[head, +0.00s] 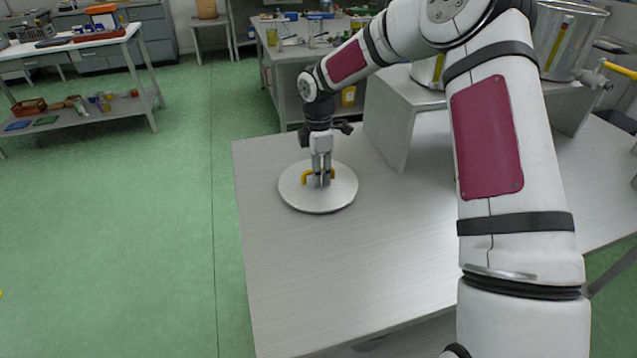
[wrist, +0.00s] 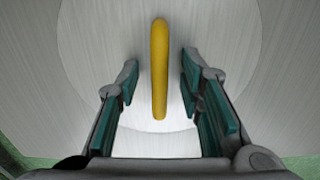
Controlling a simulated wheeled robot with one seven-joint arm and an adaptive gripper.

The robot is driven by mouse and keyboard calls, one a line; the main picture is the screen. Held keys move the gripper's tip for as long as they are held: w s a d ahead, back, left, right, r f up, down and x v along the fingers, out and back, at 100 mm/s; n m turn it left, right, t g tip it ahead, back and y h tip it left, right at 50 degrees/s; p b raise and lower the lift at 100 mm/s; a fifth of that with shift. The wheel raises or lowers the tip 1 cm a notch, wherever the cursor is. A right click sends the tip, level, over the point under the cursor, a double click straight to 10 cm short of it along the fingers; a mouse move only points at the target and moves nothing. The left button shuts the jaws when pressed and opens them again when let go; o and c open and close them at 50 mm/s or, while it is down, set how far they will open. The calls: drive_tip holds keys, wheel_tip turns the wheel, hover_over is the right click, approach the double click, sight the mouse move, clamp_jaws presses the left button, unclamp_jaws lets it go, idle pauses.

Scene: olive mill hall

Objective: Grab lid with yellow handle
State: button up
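The lid (head: 335,197) is a round, pale metal disc lying flat on the table near its left edge. Its yellow handle (head: 306,176) stands up from the middle. In the wrist view the handle (wrist: 159,70) runs lengthwise between the two fingers, with a gap on each side. My gripper (head: 321,182) points straight down over the lid's middle. In the wrist view my gripper (wrist: 160,85) is open, its teal finger pads apart and not touching the handle. The fingers hide part of the handle in the head view.
The table (head: 300,270) is bare in front of the lid. A raised metal stand (head: 388,125) is right of my gripper, with a large steel tank (head: 568,40) behind my arm. A workbench (head: 85,42) with tools stands back left across open green floor.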

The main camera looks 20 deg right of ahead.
clamp_jaws()
drive_tip(key=shift+r, duration=0.1)
